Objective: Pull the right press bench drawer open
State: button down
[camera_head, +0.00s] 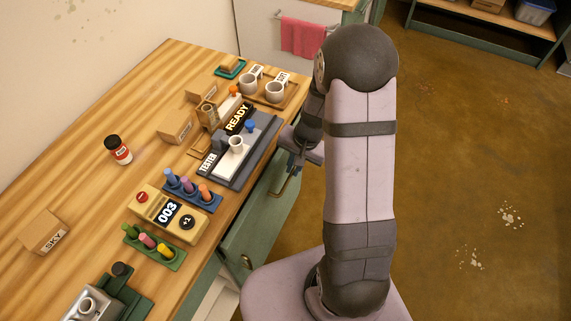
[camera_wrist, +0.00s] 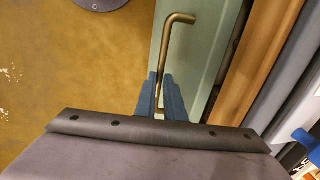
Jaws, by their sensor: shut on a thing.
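The press bench has a green front (camera_head: 258,215) below its wooden top. The right drawer's brass bar handle (camera_head: 287,184) stands out from this front. My gripper (camera_head: 294,163) is at the handle, partly hidden behind my arm in the head view. In the wrist view, the handle (camera_wrist: 173,48) runs down between the blue fingers of my gripper (camera_wrist: 160,80), which are shut on it. The green drawer front (camera_wrist: 198,45) lies beside the wooden table edge there. I cannot tell whether the drawer stands slightly out.
Another brass handle (camera_head: 247,262) is farther left on the bench front. The tabletop holds a tester (camera_head: 238,150), a counter (camera_head: 166,213), pigment sticks in racks (camera_head: 192,190), a tray with cups (camera_head: 272,92) and a jar (camera_head: 118,150). The brown floor (camera_head: 470,170) is clear.

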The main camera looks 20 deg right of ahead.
jog(key=s+d+b, duration=0.3)
jog(key=s+d, duration=1.3)
jog(key=shift+s+d+b, duration=0.35)
jog(key=shift+s+b, duration=0.05)
jog(key=c, duration=1.8)
grip_release()
jog(key=shift+c, duration=0.2)
notch_tip(320, 180, up, 7)
jog(key=s+d, duration=0.1)
jog(key=shift+r, duration=0.15)
